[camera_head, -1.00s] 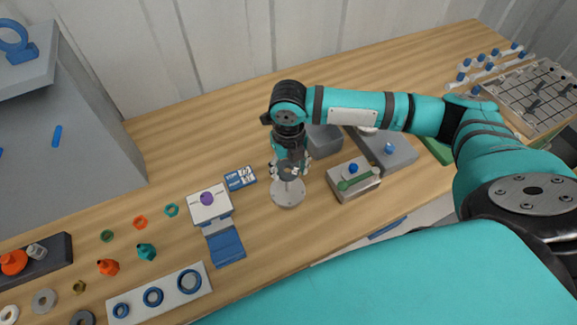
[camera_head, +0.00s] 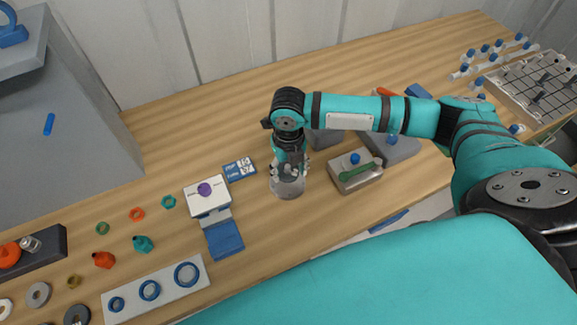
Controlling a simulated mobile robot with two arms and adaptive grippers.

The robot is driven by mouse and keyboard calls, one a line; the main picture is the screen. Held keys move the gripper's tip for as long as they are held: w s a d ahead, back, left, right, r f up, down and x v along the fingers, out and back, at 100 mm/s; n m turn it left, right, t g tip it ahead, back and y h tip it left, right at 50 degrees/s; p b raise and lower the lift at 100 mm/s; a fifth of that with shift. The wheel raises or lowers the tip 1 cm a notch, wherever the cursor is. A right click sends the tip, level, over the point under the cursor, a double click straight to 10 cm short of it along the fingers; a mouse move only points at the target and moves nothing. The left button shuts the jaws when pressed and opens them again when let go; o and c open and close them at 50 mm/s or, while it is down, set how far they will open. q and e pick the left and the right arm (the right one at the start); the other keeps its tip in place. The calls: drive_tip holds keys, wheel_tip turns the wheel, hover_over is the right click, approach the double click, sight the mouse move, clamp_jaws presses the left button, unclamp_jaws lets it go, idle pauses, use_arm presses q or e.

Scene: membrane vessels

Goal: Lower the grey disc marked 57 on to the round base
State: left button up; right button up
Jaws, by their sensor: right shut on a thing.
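The round base (camera_head: 288,189) is a grey disc-like stand on the table in the middle of the head view. My right gripper (camera_head: 289,165) points down right over it and is shut on the grey disc (camera_head: 287,174). The disc sits very low over the base, with several small pale knobs around its rim. The fingers hide part of it. I cannot tell whether it touches the base, and its number is not readable. My left gripper is not in view.
Left of the base stand a white box with a purple knob (camera_head: 205,190) and a blue-and-white card (camera_head: 239,168). A tray with blue rings (camera_head: 157,290) lies front left. Bare table lies behind.

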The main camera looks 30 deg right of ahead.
drive_tip(key=o, duration=1.2)
wheel_tip(320, 180, up, 12)
drive_tip(key=shift+s, duration=0.1)
idle(0.3)
